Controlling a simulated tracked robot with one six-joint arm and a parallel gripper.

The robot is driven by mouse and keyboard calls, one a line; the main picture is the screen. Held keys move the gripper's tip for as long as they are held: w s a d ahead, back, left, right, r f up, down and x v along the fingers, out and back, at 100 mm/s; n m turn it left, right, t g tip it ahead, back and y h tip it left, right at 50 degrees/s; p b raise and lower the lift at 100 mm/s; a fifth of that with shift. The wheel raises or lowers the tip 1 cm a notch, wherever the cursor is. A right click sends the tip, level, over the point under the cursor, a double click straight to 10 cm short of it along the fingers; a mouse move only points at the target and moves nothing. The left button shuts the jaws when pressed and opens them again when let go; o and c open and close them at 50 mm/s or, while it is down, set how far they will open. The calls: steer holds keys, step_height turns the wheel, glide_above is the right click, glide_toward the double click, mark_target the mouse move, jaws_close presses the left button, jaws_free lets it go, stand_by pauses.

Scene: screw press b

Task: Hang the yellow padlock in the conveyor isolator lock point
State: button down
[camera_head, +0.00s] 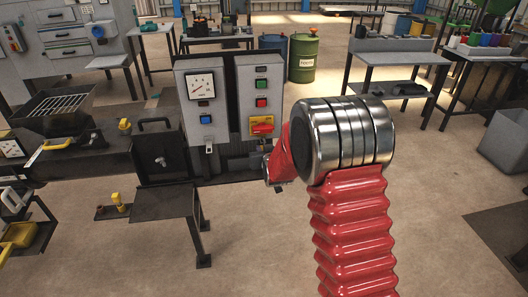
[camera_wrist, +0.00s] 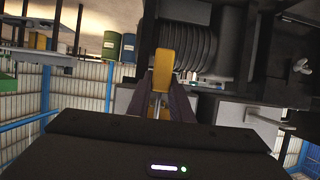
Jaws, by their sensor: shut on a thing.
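The yellow padlock (camera_wrist: 163,70) shows in the wrist view as a yellow block between my fingers. My gripper (camera_wrist: 160,105) is shut on it. The conveyor isolator is probably the red handle on a yellow plate (camera_head: 262,126), low on the right grey control box in the head view. My gripper (camera_head: 265,158) is just below this box there, partly hidden by my red arm. The padlock's shackle and the lock point cannot be made out, so I cannot tell whether they touch.
The left grey box (camera_head: 201,95) carries a gauge and a blue button. A dark side table (camera_head: 165,203) stands in front of the machine. A yellow-handled part (camera_head: 118,201) sits on a small ledge at left. Open floor lies at front and right.

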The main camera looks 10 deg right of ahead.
steer(key=shift+w+f, duration=0.1)
stand_by(0.3)
steer(key=shift+f, duration=0.4)
steer(key=shift+f, duration=0.2)
stand_by(0.7)
steer(key=c, duration=1.5)
jaws_free()
steer(key=v, duration=1.3)
steer(key=shift+s+r, duration=0.1)
steer(key=shift+s, duration=0.25)
